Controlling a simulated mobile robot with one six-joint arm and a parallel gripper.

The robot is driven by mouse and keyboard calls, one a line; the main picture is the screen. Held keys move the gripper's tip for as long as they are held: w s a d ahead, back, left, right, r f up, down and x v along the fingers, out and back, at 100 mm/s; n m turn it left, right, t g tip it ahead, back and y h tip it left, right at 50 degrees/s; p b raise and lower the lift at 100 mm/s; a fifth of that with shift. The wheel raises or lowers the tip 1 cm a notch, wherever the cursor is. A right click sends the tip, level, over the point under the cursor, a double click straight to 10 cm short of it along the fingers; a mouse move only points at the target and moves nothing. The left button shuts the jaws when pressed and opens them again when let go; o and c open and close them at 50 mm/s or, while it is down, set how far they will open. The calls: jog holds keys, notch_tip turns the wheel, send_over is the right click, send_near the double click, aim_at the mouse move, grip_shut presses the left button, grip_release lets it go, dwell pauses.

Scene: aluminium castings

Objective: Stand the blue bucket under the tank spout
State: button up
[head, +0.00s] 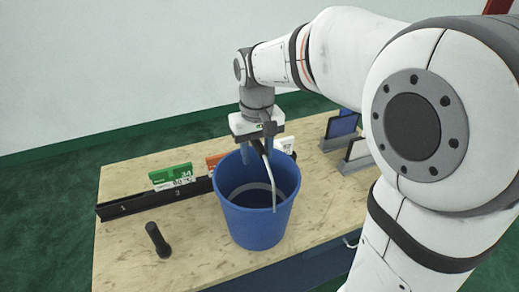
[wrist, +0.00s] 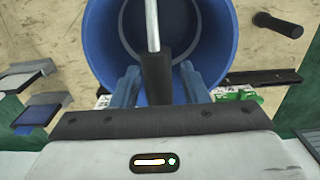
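The blue bucket (head: 255,222) is upright above the front middle of the wooden table, its open mouth facing up. I cannot tell whether its base touches the table. Its wire handle stands up to my gripper (head: 260,152). In the wrist view the handle's black grip (wrist: 157,80) lies between the two blue fingers (wrist: 158,88), which appear closed on it. The bucket's interior (wrist: 110,30) shows beyond them and looks empty. The tank and its spout are not in view.
The wooden table (head: 122,258) carries a black numbered rail (head: 135,206) with a green card (head: 170,175) and an orange card (head: 212,162). A dark cylinder (head: 158,240) is left of the bucket. Holders with a blue panel (head: 342,125) and a white panel (head: 358,149) are at right.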

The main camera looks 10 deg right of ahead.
jog(key=shift+r, duration=0.1)
notch_tip(320, 180, up, 11)
jog(key=shift+r+b, duration=0.3)
jog(key=shift+r, duration=0.05)
jog(key=shift+s+d, duration=0.15)
jog(key=shift+d, duration=0.1)
jog(key=s+d+f+m+t, duration=0.3)
jog(key=s+d+f, duration=0.7)
jog(key=s+f, duration=0.3)
jog(key=shift+s, duration=0.9)
jog(key=shift+f, duration=0.1)
jog(key=shift+c, duration=0.5)
jog(key=shift+d, duration=0.1)
